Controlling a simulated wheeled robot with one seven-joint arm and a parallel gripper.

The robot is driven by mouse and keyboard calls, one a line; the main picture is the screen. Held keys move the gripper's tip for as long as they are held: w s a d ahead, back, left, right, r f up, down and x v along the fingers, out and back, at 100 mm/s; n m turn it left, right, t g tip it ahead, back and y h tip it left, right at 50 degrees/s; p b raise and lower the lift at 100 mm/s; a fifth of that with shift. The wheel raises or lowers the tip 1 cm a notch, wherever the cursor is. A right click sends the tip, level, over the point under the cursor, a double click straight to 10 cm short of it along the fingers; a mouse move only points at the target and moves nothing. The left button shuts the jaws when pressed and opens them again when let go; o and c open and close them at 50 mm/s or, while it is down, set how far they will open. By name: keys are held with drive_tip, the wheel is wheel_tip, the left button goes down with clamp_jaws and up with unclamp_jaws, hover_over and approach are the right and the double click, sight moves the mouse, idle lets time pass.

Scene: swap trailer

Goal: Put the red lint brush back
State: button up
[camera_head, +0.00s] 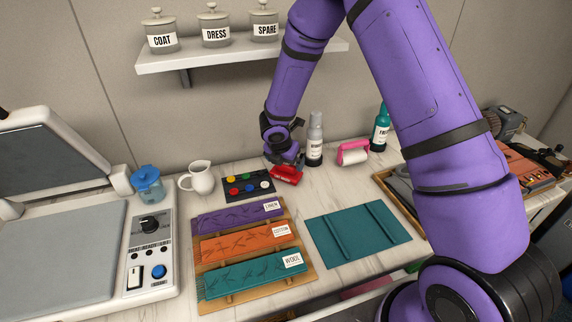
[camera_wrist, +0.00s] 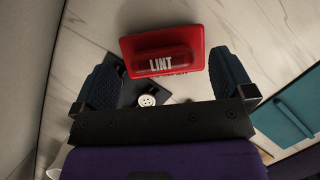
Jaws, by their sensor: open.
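The red lint brush (camera_head: 286,174) lies on the marble counter, right of a dark tray of coloured buttons. In the wrist view the red lint brush (camera_wrist: 163,51) shows its white LINT lettering, ahead of and between the two finger pads. My gripper (camera_head: 284,156) is over the brush in the head view, pointing down. In the wrist view my gripper (camera_wrist: 167,80) has its fingers wide apart, with a gap beside the brush on each side. I cannot tell how high the fingers are above the counter.
The button tray (camera_head: 248,187) is close on the left. Labelled fabric strips (camera_head: 247,246) and a teal mat (camera_head: 357,235) lie in front.

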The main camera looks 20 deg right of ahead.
drive_tip(key=v, duration=1)
drive_tip(key=s+d+r+m, duration=0.4)
drive_tip(key=s+r+m, duration=0.25)
drive_tip(key=r, duration=0.35)
drive_tip(key=s+d+r+m, duration=0.4)
drive_tip(key=s+r+m, duration=0.25)
drive_tip(key=r, duration=0.35)
drive_tip(key=s+d+r+m+t+y, duration=0.1)
drive_tip(key=s+r+m, duration=0.3)
drive_tip(key=s+m, duration=0.3)
drive_tip(key=s+d+r+m+y, duration=0.1)
drive_tip(key=s+r+m, duration=0.3)
drive_tip(key=s, duration=1)
drive_tip(key=m+y, duration=0.1)
drive_tip(key=m, duration=0.2)
drive_tip(key=shift+t, duration=0.4)
drive_tip(key=shift+s+r, duration=0.1)
